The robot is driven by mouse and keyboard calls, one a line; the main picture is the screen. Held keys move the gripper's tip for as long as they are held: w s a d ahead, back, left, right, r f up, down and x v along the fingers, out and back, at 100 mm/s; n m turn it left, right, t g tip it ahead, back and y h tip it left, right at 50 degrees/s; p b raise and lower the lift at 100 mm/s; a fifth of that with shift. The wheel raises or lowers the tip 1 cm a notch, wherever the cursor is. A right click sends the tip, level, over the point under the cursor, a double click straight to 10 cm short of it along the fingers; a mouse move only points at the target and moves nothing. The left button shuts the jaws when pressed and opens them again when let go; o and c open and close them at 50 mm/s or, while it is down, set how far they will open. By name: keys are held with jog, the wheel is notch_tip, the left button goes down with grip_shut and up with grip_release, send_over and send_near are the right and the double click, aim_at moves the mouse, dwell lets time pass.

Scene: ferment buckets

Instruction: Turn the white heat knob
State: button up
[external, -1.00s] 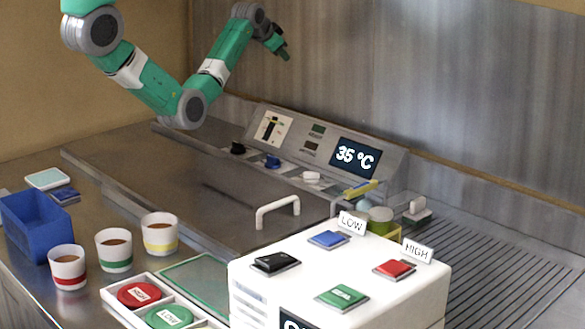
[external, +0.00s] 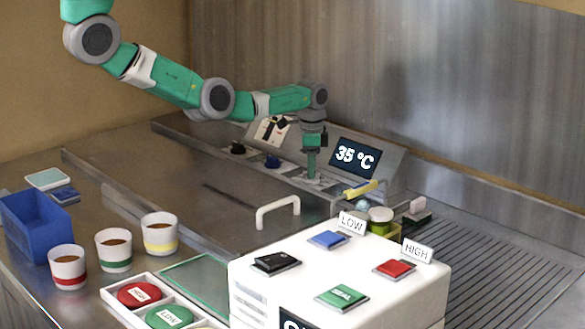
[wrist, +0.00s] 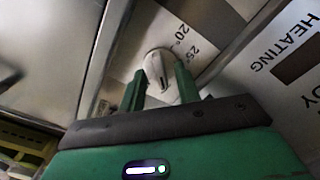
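The white heat knob (wrist: 157,66) shows in the wrist view, round with a raised grip bar. It sits on the control panel beside the printed marks 20° and 25°. My gripper (wrist: 161,86) has its two green fingers spread on either side of the knob, with a visible gap around the grip bar. In the external view my gripper (external: 311,176) points down at the knob's place on the panel and mostly hides it. The display (external: 354,156) reads 35 °C.
A raised lid handle (external: 278,211) is in front. A white button box (external: 350,270) stands nearer.

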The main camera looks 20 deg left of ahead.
jog(key=shift+f, duration=0.3)
jog(key=shift+c, duration=0.4)
grip_shut()
